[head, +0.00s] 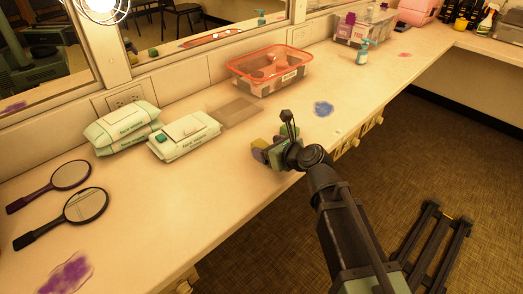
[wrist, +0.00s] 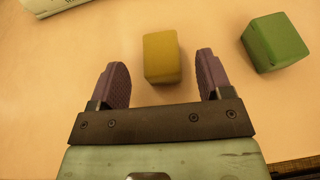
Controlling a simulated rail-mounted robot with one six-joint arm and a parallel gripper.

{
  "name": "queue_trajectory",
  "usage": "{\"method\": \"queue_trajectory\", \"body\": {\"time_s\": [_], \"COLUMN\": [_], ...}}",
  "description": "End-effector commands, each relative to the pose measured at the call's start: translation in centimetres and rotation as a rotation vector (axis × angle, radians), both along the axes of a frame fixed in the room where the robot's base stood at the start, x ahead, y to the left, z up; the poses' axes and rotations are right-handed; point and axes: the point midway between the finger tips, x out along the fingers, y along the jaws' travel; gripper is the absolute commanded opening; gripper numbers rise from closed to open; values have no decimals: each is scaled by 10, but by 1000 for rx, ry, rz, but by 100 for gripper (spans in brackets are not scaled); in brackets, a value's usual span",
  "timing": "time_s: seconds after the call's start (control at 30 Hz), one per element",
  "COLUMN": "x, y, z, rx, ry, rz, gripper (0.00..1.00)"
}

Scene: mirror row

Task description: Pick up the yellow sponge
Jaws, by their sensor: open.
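The yellow sponge (wrist: 162,57) is a small block on the pale counter. In the wrist view it is between the two purple fingers of my gripper (wrist: 161,64), with a gap on each side and its far end around or past the fingertips. My gripper is open and holds nothing. In the head view my gripper (head: 266,152) is low over the counter near its front edge, and the sponge (head: 257,143) shows only partly beside the fingers.
A green block (wrist: 275,41) lies right of the fingers in the wrist view. Wipes packs (head: 185,136) and hand mirrors (head: 86,206) are to the left. A red-rimmed clear bin (head: 268,70) stands behind. A blue smear (head: 324,108) marks the counter to the right.

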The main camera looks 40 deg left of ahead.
Motion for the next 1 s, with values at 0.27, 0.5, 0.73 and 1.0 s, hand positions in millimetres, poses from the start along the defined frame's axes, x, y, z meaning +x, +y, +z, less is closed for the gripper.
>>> {"method": "queue_trajectory", "body": {"time_s": [0.27,0.5,0.73,1.0], "x": [9,9,9,9], "y": [35,34,34,34], "z": [-15,-14,-14,-12], "rx": [0,-1,-1,-1], "ry": [0,0,0,0], "rz": [1,1,1,1], "gripper": [72,56,20,20]}}
